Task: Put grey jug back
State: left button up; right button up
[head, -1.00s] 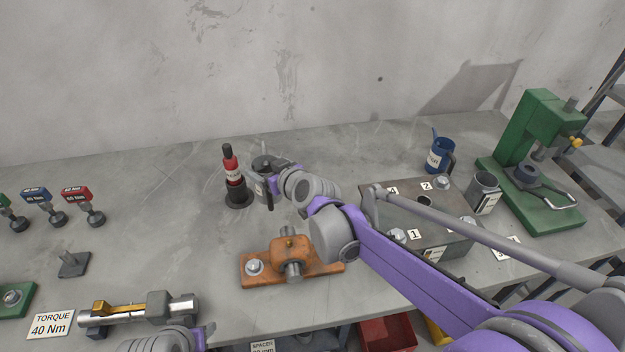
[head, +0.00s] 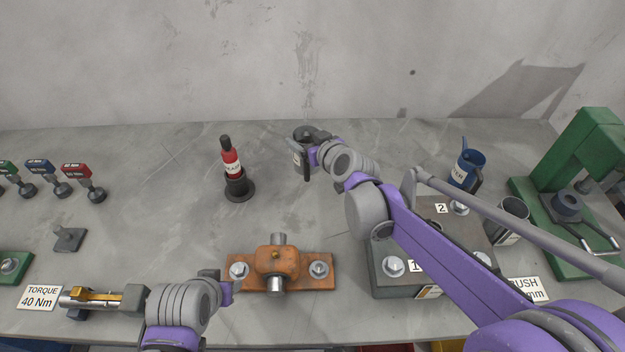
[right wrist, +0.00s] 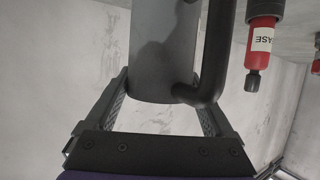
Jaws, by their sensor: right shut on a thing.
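The grey jug (head: 298,157) is at the back middle of the bench in the head view, partly hidden by my right gripper (head: 314,152). In the right wrist view the jug (right wrist: 163,55) is a smooth grey cylinder with a dark handle (right wrist: 209,60). My right gripper (right wrist: 160,112) is shut on it, with a finger on either side. I cannot tell whether the jug touches the bench. My left gripper (head: 210,276) is at the front, left of the orange fixture; its fingers are mostly hidden.
A red grease bottle (head: 231,162) stands in a black holder left of the jug. Bench between bottle and jug is clear.

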aim_at(312, 170)
pick_arm(q)
jog(key=shift+s+f+b, duration=0.35)
jog(key=shift+f, duration=0.15)
pick_arm(e)
notch_tip(312, 170, down, 6)
jog(key=shift+s+a+r, duration=0.1)
jog(key=shift+r, duration=0.15)
pick_arm(q)
jog(key=shift+s+f, duration=0.1)
jog(key=shift+f, duration=0.2)
pick_arm(e)
jog(key=shift+f, duration=2)
pick_arm(q)
jog(key=shift+f, duration=0.1)
pick_arm(e)
jog(key=shift+f, duration=0.2)
jog(key=o, duration=1.6)
jog(key=shift+c, duration=0.2)
jog(key=shift+r, duration=0.15)
jog(key=shift+s+r, duration=0.15)
pick_arm(q)
jog(key=shift+r, duration=0.35)
pick_arm(e)
jog(key=v, duration=0.7)
